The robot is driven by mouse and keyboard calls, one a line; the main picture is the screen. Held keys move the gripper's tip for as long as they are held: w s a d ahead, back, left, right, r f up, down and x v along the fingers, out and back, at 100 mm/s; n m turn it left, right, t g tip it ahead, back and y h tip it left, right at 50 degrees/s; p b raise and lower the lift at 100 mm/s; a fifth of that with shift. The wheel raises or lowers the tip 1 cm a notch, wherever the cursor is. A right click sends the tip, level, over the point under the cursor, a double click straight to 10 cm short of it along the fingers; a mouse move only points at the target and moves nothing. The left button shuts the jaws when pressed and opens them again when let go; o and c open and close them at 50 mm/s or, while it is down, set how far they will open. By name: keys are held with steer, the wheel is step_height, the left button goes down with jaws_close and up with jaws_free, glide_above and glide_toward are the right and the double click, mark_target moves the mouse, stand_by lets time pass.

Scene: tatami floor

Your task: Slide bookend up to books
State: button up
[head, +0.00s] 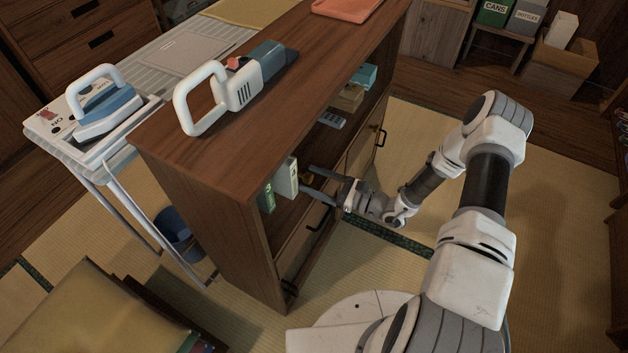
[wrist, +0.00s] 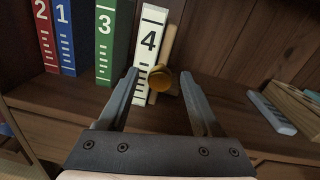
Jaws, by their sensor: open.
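In the wrist view, upright books stand on the shelf: red 2 (wrist: 45,32), blue 1 (wrist: 64,38), green 3 (wrist: 107,42) and white 4 (wrist: 148,50). A thin tan upright piece (wrist: 168,44), apparently the bookend, stands just right of book 4. A round amber knob (wrist: 161,81) shows in front of it; whether they are joined is unclear. My gripper (wrist: 159,73) is open, its fingers on either side of the knob, with no clear contact. The head view shows my gripper (head: 308,179) inside the shelf beside the white book (head: 287,178); the bookend is mostly hidden there.
The wooden cabinet (head: 215,150) has its top board above my gripper and doors below the shelf. Right of the knob the shelf board is bare up to a grey-blue item (wrist: 272,112) and a wooden box (wrist: 295,105). A white-handled appliance (head: 215,95) stands on the cabinet top.

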jaws_close()
stand_by(0.4)
stand_by(1.1)
